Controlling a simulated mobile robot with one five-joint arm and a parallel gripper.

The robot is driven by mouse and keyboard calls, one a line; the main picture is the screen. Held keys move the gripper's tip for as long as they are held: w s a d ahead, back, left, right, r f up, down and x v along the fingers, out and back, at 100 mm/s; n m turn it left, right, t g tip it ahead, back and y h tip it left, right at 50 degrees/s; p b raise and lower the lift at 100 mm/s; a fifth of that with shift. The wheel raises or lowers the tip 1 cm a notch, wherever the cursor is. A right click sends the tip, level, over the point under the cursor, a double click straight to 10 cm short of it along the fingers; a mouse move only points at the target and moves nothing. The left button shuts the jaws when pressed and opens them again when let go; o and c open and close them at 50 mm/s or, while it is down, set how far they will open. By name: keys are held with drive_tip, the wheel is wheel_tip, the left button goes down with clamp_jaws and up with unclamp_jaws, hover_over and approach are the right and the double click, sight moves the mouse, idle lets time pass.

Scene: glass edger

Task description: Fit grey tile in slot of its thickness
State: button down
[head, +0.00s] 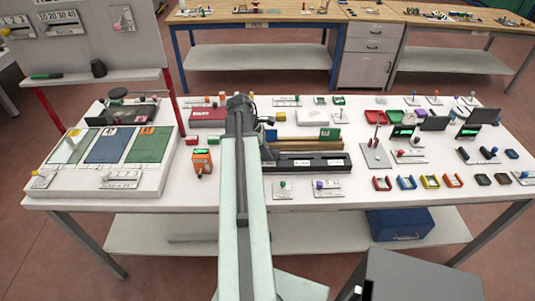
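My arm reaches from the bottom of the head view across the white table, and my gripper (241,103) is at its far end, near the back of the table. The gripper is small and dark, and I cannot make out its fingers or anything held in them. A long black fixture (318,163) with wooden strips (306,143) and a small green piece (329,134) stands just right of the arm; it may be slotted, but no slot can be told apart. I cannot pick out the grey tile with certainty. My arm hides part of the table's middle.
A raised white board with pale, blue (108,147) and green (151,146) panels stands at left. An orange device (202,162) stands left of the arm. Coloured U-shaped pieces (406,182), small screens (403,131) and knobbed plates crowd the right. The front edge is mostly free.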

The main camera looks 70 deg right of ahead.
drive_tip(key=shift+f, duration=0.15)
drive_tip(key=c, duration=1.6)
unclamp_jaws()
drive_tip(key=shift+o, duration=0.2)
drive_tip(key=shift+a, duration=0.1)
drive_tip(key=p+v, duration=0.7)
drive_tip(key=v, duration=0.1)
